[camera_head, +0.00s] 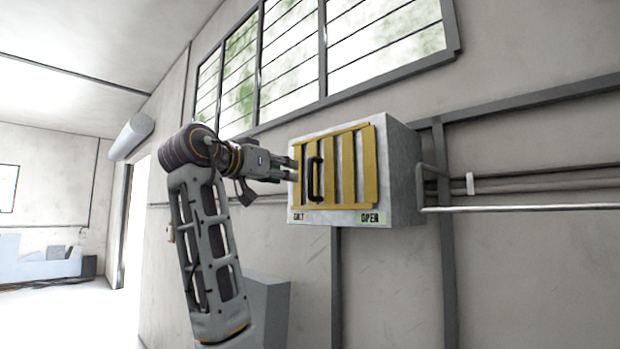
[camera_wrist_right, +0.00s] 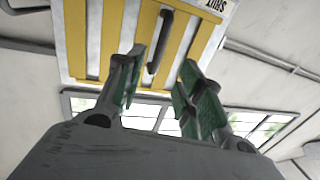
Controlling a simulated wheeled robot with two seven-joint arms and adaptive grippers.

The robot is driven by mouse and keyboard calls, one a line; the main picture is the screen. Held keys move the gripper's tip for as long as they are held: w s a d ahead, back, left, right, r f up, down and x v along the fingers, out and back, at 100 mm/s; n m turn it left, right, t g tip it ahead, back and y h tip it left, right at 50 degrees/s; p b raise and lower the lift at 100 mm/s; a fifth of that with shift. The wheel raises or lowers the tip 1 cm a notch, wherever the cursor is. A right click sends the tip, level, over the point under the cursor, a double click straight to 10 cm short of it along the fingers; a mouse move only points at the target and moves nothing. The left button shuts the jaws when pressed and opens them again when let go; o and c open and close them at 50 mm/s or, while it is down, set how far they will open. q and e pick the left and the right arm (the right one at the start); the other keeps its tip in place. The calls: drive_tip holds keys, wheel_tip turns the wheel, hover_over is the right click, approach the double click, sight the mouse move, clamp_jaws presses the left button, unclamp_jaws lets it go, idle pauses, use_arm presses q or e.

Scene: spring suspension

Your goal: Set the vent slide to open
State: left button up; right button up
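The vent slide (camera_head: 345,172) is a yellow slatted panel with a black upright handle (camera_head: 316,180), on the front of a grey wall box (camera_head: 404,160). A label at its lower left is partly legible; a green label at its lower right reads OPEN (camera_head: 370,218). The handle sits toward the left, nearer the left label. My right gripper (camera_head: 292,170) is just left of the slide, apart from the handle. In the right wrist view its green-padded fingers (camera_wrist_right: 157,88) are spread and empty, with the handle (camera_wrist_right: 160,42) beyond them. My left gripper is not in view.
A pipe (camera_head: 520,208) and conduits run along the wall right of the box. Barred windows (camera_head: 330,50) are above it. A grey block (camera_head: 268,308) stands low behind my arm. The space in front of the box looks clear.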

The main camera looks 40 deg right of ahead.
sight(309, 177)
drive_tip(key=p+x, duration=0.3)
drive_tip(key=x, duration=0.9)
drive_tip(key=shift+d, duration=0.25)
clamp_jaws()
